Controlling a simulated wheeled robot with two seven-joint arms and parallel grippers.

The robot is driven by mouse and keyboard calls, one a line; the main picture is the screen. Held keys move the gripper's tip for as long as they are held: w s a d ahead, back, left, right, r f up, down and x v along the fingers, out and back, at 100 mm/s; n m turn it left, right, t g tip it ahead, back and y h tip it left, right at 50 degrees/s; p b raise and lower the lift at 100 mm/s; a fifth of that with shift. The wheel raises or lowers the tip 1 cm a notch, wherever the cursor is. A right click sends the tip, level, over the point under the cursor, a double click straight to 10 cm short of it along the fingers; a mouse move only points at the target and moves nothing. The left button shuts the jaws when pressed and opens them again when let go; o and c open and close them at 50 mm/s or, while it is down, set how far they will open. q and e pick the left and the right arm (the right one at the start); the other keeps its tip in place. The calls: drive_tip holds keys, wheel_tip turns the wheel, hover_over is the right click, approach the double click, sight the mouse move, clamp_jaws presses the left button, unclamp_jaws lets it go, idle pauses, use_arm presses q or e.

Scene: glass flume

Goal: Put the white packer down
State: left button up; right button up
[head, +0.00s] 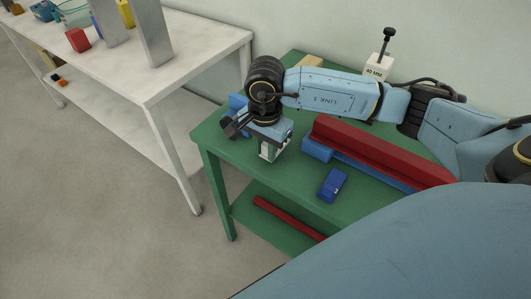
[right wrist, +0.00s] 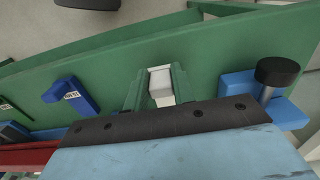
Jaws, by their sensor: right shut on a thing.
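The white packer (head: 266,150) is a small pale block under my right gripper (head: 272,148), near the front left part of the green table (head: 222,150). In the right wrist view the packer (right wrist: 161,84) sits between the two fingers of the right gripper (right wrist: 159,95), which is shut on it. Its lower end is close to the green top; I cannot tell whether it touches. My left gripper does not show in either view.
A blue labelled block (head: 332,185) lies right of the gripper. A red beam (head: 380,150) lies along a blue bar behind it. A white block marked 40 MM (head: 378,68) stands at the back. A white table (head: 190,60) stands left, across a gap.

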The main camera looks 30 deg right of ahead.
drive_tip(key=shift+f, duration=1.1)
drive_tip(key=shift+f, duration=0.15)
drive_tip(key=o, duration=1)
wheel_tip(320, 180, up, 12)
drive_tip(key=shift+r, duration=0.15)
